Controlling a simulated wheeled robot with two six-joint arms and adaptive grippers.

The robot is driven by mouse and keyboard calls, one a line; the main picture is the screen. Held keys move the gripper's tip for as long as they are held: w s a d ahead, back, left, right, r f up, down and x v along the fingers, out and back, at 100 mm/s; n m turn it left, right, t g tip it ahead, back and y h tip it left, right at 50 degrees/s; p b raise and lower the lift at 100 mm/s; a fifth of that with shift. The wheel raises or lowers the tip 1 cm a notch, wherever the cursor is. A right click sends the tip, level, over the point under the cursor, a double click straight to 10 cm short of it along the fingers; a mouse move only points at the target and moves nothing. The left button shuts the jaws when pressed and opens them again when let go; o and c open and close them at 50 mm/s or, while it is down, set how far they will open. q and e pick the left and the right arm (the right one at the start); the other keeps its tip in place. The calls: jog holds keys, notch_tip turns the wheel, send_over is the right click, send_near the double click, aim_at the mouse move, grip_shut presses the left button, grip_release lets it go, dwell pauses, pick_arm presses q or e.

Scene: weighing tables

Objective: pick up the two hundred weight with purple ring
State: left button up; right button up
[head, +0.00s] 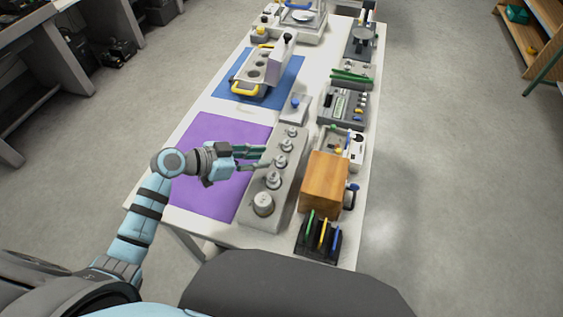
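Several silver knobbed weights stand in a row in a long grey rack (249,212), growing larger toward the front. The largest weight (263,204) is at the near end. A middle weight (281,161) stands just right of my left fingertips, and a larger one (274,180) is just in front of it. No purple ring can be made out on any weight at this size. My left gripper (265,157) reaches in from the left over the purple mat (215,140), fingers apart and empty, its tips at the rack's left side. My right gripper is out of view.
A wooden box (325,181) and a dark holder with coloured tools (318,242) stand right of the rack. Behind are a small block with a blue knob (295,105) and a blue mat (284,88) carrying a grey device (266,66). The purple mat is otherwise clear.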

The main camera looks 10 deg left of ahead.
aim_at(280, 159)
pick_arm(q)
jog(key=x, duration=0.6)
jog(key=shift+a+f, duration=0.15)
jog(key=shift+f, duration=0.1)
jog(key=shift+s, duration=0.15)
grip_shut()
